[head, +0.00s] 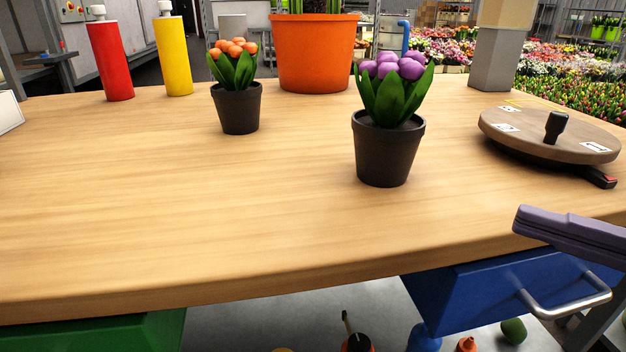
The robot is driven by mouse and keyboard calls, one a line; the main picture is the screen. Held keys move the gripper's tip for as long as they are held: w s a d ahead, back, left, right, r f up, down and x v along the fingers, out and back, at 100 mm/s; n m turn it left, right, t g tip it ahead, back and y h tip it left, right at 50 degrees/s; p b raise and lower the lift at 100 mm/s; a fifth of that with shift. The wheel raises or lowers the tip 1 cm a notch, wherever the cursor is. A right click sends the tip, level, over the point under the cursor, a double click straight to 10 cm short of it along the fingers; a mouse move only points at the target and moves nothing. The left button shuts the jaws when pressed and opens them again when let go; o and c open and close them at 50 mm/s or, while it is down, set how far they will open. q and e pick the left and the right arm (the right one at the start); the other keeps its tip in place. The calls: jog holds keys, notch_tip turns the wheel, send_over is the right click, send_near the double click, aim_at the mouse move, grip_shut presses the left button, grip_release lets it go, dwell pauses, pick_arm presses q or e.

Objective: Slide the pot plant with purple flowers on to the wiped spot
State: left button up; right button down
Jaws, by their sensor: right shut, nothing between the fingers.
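The pot plant with purple flowers (388,150) stands upright in a dark pot on the wooden table (200,220), right of the middle. My right gripper (524,222) is at the lower right by the table's front edge, shut and empty. It is apart from the pot, to its right and nearer to me. I cannot make out a wiped spot on the wood. My left gripper is out of view.
A pot plant with orange flowers (238,105) stands to the left, with a big orange pot (316,55) behind. A round wooden turntable (535,135) with a dark knob is at right. Red (110,60) and yellow (173,55) bottles stand back left. The front left is clear.

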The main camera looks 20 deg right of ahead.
jog(key=b, duration=0.6)
send_near(382, 157)
jog(key=a, duration=0.3)
jog(key=shift+w+a+f+n, duration=0.25)
jog(key=shift+f+n, duration=0.15)
jog(key=w+b, duration=0.3)
jog(key=shift+d, duration=0.3)
jog(key=shift+w+d+r+b, duration=0.15)
jog(key=shift+w+b, duration=0.3)
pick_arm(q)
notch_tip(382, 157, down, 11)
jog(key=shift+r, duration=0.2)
pick_arm(e)
jog(key=shift+r, duration=0.1)
